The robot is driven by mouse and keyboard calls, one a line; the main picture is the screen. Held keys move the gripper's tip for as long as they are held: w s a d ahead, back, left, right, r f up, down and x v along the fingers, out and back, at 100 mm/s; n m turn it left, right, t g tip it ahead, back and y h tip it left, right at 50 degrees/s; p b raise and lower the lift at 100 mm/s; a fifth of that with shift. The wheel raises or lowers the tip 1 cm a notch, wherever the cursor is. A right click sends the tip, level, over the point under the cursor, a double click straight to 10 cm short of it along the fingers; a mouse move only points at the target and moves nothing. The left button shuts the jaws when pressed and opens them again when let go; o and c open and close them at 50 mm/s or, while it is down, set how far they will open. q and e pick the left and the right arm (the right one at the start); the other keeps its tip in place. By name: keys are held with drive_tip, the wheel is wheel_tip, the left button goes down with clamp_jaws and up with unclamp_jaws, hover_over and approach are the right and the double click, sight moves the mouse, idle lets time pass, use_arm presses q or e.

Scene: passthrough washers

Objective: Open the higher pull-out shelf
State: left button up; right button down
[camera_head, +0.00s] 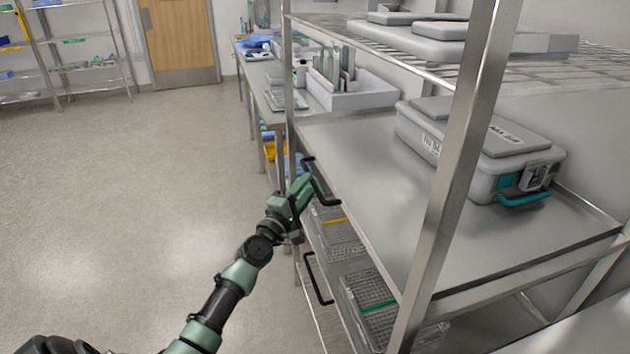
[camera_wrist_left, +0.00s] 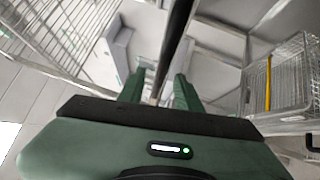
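The higher pull-out shelf (camera_head: 338,238) holds a wire basket with a yellow strip, below the steel worktop in the head view. Its black bar handle (camera_head: 322,192) is at the front edge, partly hidden by my left gripper (camera_head: 305,186). In the left wrist view the black handle bar (camera_wrist_left: 178,35) runs between the two green fingers of my left gripper (camera_wrist_left: 158,88). The fingers are apart, with space visible on both sides of the bar. The lower shelf has its own black handle (camera_head: 316,280). My right gripper is not in view.
A grey case (camera_head: 480,150) with a teal latch sits on the worktop (camera_head: 370,185). A steel rack post (camera_head: 455,170) rises in front. A basket with a green strip (camera_head: 372,300) is on the lower shelf. The floor (camera_head: 150,180) to the left is clear.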

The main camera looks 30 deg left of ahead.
sight(312, 181)
use_arm(q)
drive_tip(key=shift+w+a+r, duration=0.1)
drive_tip(key=shift+w, duration=0.8)
drive_tip(key=shift+w+a+r, duration=0.1)
drive_tip(key=shift+w, duration=0.8)
clamp_jaws()
drive_tip(key=shift+f, duration=0.1)
